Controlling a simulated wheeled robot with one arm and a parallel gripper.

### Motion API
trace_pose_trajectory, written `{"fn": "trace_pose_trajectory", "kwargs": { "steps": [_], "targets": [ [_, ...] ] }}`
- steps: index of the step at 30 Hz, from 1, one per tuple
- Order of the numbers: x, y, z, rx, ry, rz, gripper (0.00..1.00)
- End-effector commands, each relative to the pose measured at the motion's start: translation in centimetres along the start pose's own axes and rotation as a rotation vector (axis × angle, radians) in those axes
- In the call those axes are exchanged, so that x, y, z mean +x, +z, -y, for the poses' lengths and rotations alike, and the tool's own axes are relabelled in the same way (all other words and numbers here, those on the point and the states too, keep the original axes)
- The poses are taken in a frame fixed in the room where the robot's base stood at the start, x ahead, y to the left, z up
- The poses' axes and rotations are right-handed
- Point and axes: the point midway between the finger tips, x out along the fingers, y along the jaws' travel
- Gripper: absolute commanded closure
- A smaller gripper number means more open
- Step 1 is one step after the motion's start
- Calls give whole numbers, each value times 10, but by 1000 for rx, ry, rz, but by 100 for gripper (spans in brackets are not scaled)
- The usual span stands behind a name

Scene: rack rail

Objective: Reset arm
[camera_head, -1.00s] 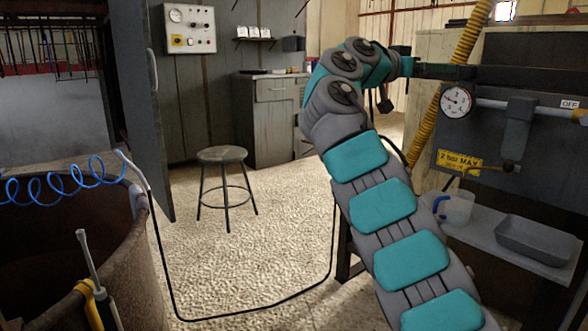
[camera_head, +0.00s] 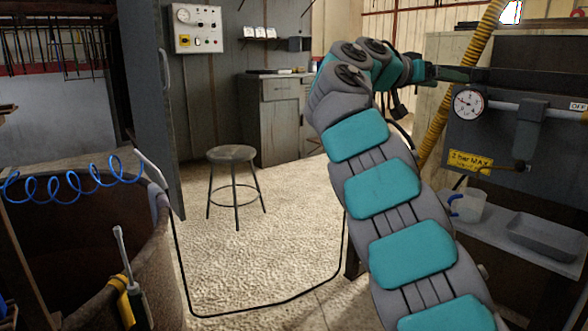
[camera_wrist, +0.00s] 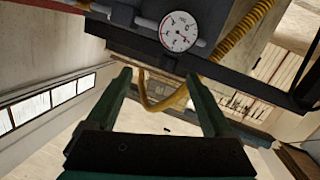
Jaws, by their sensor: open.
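My gripper (camera_wrist: 163,88) is open in the wrist view, with its two green fingers spread apart. A yellow hose loop (camera_wrist: 160,104) shows beyond and between the fingers; nothing is clearly held. In the head view my teal and grey arm rises from the lower right and bends right at the top. Its end is beside the dark rail of the wall panel (camera_head: 520,125), and the fingers are hard to make out there. A round pressure gauge (camera_head: 468,103) is on that panel, and it also shows above the fingers in the wrist view (camera_wrist: 179,31).
A yellow corrugated hose (camera_head: 450,85) runs up beside the panel. A jug (camera_head: 468,206) and a grey tray (camera_head: 548,238) sit on the shelf below. A stool (camera_head: 232,155) stands on the open floor. A rusty drum (camera_head: 160,265) with a blue coiled hose (camera_head: 75,180) is at left.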

Motion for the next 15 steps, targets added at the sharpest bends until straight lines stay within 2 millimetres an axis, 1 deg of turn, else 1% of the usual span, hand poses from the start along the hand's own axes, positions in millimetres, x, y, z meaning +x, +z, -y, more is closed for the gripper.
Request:
{"fn": "trace_pose_trajectory", "kwargs": {
  "steps": [4,8,9,11,14,15],
  "targets": [
    [5,17,-21,-93,13,84,14],
    [9,46,-46,-191,6,196,14],
    [10,58,-54,-222,0,233,14],
    [9,75,-66,-262,-14,289,14],
    [5,109,-86,-325,-46,389,14],
    [1,122,-94,-347,-63,427,14]
  ]
}}
